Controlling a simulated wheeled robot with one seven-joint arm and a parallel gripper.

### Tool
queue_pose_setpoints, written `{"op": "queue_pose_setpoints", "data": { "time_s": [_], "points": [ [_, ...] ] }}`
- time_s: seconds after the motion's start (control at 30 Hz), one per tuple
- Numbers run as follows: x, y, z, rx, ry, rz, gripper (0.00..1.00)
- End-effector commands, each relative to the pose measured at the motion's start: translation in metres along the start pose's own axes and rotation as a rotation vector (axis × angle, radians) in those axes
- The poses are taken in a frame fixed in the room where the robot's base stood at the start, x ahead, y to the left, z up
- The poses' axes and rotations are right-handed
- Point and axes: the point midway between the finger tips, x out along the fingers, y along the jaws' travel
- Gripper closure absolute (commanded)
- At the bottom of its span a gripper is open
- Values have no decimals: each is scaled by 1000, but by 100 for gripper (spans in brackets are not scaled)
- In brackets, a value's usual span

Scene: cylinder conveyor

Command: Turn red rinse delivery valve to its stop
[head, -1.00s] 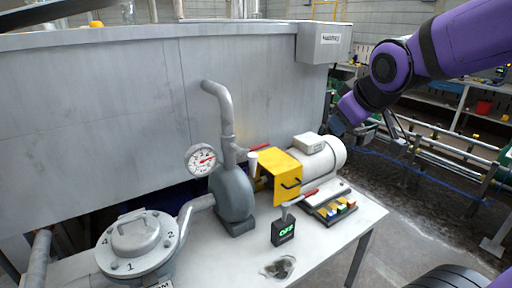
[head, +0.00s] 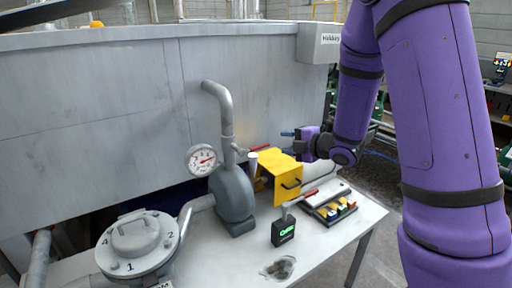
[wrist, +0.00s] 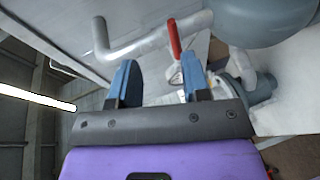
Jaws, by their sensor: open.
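A red valve lever (head: 259,147) sticks out to the right from the upright grey delivery pipe (head: 227,125) above the pump. A red lever (wrist: 174,38) also shows in the wrist view, beyond and between my fingertips. My gripper (head: 291,142) is open, to the right of the lever and above the yellow cover, apart from the lever. Its blue fingers (wrist: 160,75) show in the wrist view with nothing held between them. The far side of the valve body is hidden.
A second red lever (head: 309,194) sits in front of the yellow guard (head: 282,172). A round gauge (head: 201,159), a grey pump (head: 233,197), a black box with a green display (head: 283,232) and a lidded filter (head: 137,238) crowd the bench. A tall tank wall (head: 110,115) stands behind.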

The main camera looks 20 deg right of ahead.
Motion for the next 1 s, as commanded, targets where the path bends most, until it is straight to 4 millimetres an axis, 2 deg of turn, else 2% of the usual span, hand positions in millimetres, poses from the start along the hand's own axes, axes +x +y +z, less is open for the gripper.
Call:
{"op": "queue_pose_setpoints", "data": {
  "time_s": [0.03,0.13,0.37,0.47,0.8,1.0],
  "points": [
    [3,-8,-2,-25,35,4,57],
    [5,-17,-6,-66,93,21,57],
    [11,-22,-12,-94,137,37,57],
    [22,-21,-13,-94,136,37,57],
    [80,-20,-21,-94,136,36,57],
    [104,-18,-24,-93,134,37,57]
  ]
}}
